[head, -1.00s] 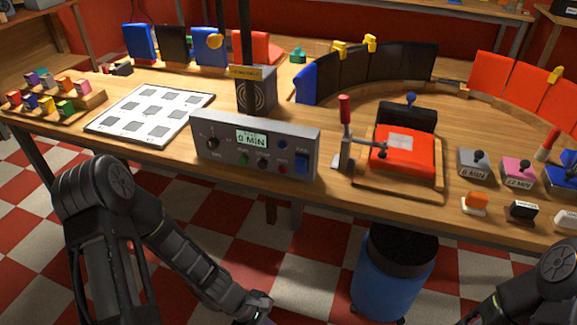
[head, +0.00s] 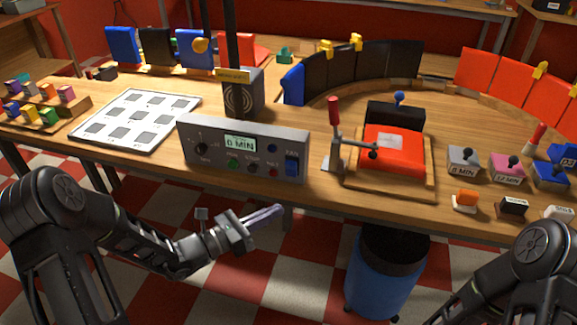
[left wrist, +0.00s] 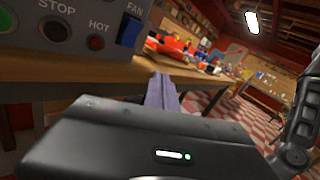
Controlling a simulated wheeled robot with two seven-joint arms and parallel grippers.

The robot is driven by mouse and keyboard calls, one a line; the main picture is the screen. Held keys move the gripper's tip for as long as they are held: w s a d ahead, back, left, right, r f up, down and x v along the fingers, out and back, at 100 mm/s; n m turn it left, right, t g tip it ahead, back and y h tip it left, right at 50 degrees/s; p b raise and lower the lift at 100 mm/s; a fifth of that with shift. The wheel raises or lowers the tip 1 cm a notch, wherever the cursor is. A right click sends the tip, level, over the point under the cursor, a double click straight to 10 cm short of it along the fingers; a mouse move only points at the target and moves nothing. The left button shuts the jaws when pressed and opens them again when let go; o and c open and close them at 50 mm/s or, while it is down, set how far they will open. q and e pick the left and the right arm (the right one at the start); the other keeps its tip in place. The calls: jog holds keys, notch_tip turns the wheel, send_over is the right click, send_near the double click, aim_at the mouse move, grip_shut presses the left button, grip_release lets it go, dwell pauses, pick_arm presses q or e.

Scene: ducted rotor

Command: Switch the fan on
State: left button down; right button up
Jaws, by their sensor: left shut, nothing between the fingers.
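The fan switch is a blue rocker (head: 292,165) at the right end of the grey control box (head: 215,158) on the bench's front edge. The left wrist view shows the same blue rocker (left wrist: 129,30) under a FAN label, at the upper left. I cannot tell which way the rocker is tipped. My left gripper (head: 277,210) is shut and empty, in front of the bench edge and below the box, apart from the switch. Its closed fingers also show in the left wrist view (left wrist: 161,90). My right arm shows at the lower right, but its gripper is out of view.
The box's display (head: 240,143) reads 0 MIN. A red-handled toggle clamp (head: 335,135) stands just right of the box, beside an orange block in a wooden frame. A blue bin (head: 383,280) stands on the floor below. The space before the box front is clear.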

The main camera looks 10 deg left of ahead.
pick_arm(q)
jog(key=shift+w, duration=0.15)
jog(key=p, duration=0.1)
send_near(295, 168)
jog(key=shift+s+d+f+x, duration=0.1)
jog(key=shift+x, duration=0.75)
jog(key=shift+s+d+f+x, duration=0.1)
jog(key=shift+d+f+x, duration=0.05)
jog(key=shift+x, duration=0.7)
jog(key=shift+s+d+f+x, duration=0.1)
jog(key=shift+s+x, duration=0.05)
jog(key=shift+x, duration=0.7)
jog(key=shift+w, duration=0.1)
jog(key=shift+w+r, duration=0.15)
jog(key=shift+w, duration=0.1)
jog(key=shift+w+r, duration=0.2)
jog(key=shift+w, duration=0.2)
dwell(0.9)
jog(key=shift+s, duration=0.1)
jog(key=shift+s+f, duration=0.35)
jog(key=shift+s, duration=0.35)
jog(key=shift+s, duration=0.1)
